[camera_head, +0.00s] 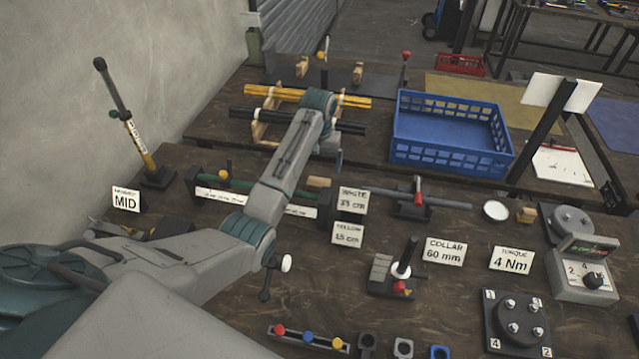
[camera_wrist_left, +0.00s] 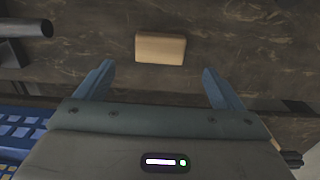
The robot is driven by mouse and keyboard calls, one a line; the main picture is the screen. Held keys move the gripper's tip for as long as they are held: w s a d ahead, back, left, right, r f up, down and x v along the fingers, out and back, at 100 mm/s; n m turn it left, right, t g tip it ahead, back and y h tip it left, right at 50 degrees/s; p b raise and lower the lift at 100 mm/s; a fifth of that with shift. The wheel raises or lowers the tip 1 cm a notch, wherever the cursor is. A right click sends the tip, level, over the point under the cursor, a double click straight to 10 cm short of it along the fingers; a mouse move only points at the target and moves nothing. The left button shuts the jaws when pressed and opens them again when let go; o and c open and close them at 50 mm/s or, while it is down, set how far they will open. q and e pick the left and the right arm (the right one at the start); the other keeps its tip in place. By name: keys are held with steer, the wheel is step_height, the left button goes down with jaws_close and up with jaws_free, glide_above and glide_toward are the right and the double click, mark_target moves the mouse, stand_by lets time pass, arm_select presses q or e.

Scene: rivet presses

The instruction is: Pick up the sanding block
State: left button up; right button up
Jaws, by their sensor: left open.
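The sanding block appears to be the small tan rectangular block (camera_wrist_left: 160,48) in the left wrist view, lying flat on the dark wooden table. In the head view my left arm mostly hides the hand; a blue finger shows near the block. My right gripper is not in view.
A blue crate (camera_head: 450,150) stands at the back right. A black clamp with a red handle (camera_head: 415,200) sits right of the block. A green rod (camera_head: 240,184) on black stands lies left. Another tan block (camera_head: 526,214) lies by a white disc (camera_head: 495,210).

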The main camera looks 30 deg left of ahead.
mark_target(319, 182)
arm_select(q)
steer(key=shift+s+f, duration=0.2)
steer(key=shift+f, duration=0.45)
step_height(319, 182, down, 5)
steer(key=shift+w+r+p, duration=0.1)
steer(key=shift+r+p, duration=0.1)
steer(key=shift+p, duration=0.8)
steer(key=shift+f, duration=0.4)
steer(key=c, duration=1.1)
